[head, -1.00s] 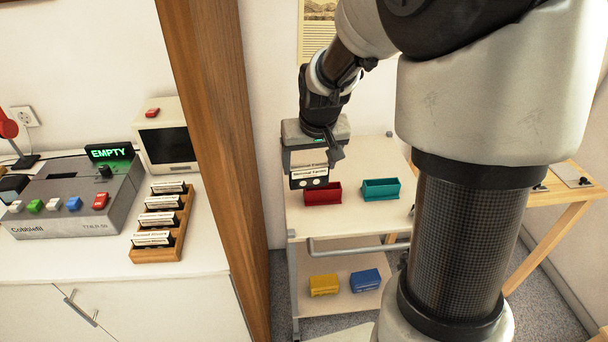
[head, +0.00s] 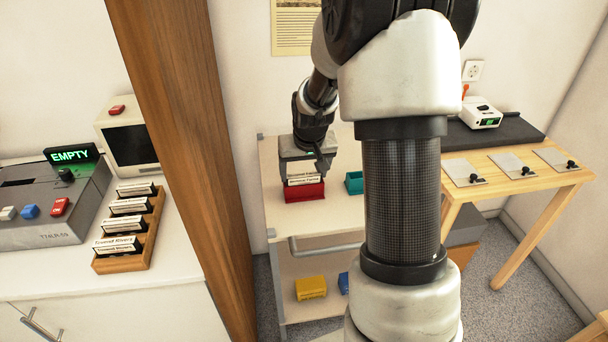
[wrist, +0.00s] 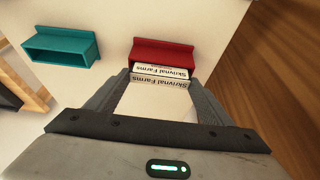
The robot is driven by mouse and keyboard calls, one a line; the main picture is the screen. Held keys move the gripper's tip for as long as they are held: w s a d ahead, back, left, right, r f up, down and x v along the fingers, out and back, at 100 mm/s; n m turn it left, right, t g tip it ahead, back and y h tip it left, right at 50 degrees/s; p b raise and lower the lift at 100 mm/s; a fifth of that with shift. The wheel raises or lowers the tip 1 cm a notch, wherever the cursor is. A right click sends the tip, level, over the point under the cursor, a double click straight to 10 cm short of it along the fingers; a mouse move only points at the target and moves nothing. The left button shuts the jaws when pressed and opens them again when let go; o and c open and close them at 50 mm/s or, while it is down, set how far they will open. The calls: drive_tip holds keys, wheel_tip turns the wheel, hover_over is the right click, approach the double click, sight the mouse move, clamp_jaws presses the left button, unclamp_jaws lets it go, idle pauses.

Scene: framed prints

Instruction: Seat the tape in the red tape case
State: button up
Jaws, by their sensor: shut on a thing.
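My gripper (head: 304,174) is shut on a tape with white labels (head: 305,182), which also shows between the fingers in the wrist view (wrist: 152,104). Its label reads "Skrivnal Farms". The red tape case (head: 303,194) sits on the cart's top shelf (head: 330,219), directly below the gripper in the head view. In the wrist view the red case (wrist: 163,51) is just beyond the tape's labelled end. The tape overlaps the case's opening there. I cannot tell how far inside the tape's lower end is.
A teal case (head: 354,182) stands right of the red one, partly behind my arm. Yellow (head: 311,288) and blue (head: 343,283) cases are on the lower shelf. A wooden post (head: 190,150) divides the cart from the counter with a tape rack (head: 121,263) and a machine reading "EMPTY" (head: 70,156).

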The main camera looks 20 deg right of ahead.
drive_tip(key=shift+f, duration=0.1)
drive_tip(key=shift+f, duration=0.15)
drive_tip(key=o, duration=1.1)
